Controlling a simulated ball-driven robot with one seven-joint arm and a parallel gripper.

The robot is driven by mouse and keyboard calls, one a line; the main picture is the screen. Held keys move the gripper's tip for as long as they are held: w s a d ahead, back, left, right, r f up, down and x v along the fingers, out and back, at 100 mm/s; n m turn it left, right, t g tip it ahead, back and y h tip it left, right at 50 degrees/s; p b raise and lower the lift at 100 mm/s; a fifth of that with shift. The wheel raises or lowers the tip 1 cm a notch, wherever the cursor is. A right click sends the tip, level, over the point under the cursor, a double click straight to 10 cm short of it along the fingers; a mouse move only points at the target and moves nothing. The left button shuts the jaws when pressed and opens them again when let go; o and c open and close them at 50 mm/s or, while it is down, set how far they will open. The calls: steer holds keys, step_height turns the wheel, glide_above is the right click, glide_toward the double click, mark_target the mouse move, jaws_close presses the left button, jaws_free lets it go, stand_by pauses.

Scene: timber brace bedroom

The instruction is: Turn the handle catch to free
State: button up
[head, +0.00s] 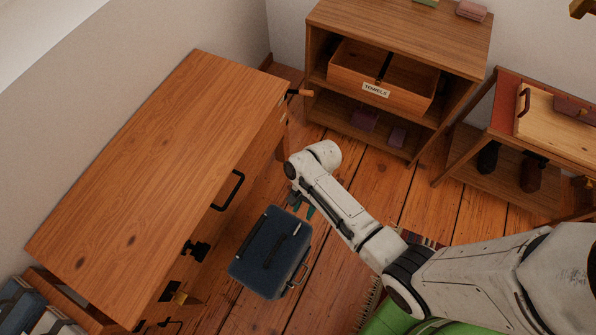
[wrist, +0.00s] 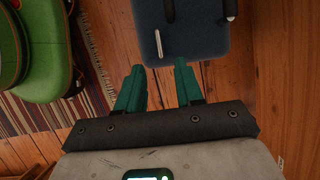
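My gripper (wrist: 158,84) has two teal fingers, spread apart with only floorboards between them. In the head view the gripper (head: 303,207) is largely hidden behind my arm, close to the upper right of a dark blue case (head: 261,268). In the wrist view the case (wrist: 200,38) lies just beyond the fingertips, and they appear apart from it. A short pale metal bar (wrist: 158,43) shows on the case. A black catch-like fitting (head: 196,248) and a black pull handle (head: 229,191) are on the wooden cabinet's front. I cannot tell which fitting is the handle catch.
The wooden cabinet (head: 150,165) stands left of the case. A shelf unit (head: 400,35) with a drawer labelled TOWELS (head: 376,90) is at the back. A green object (wrist: 35,45) and striped rug (wrist: 65,85) lie left in the wrist view.

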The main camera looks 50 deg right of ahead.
mark_target(298, 229)
steer(key=b+x, duration=0.2)
steer(key=x, duration=0.7)
steer(key=shift+f, duration=0.15)
steer(key=shift+s, duration=0.1)
jaws_close()
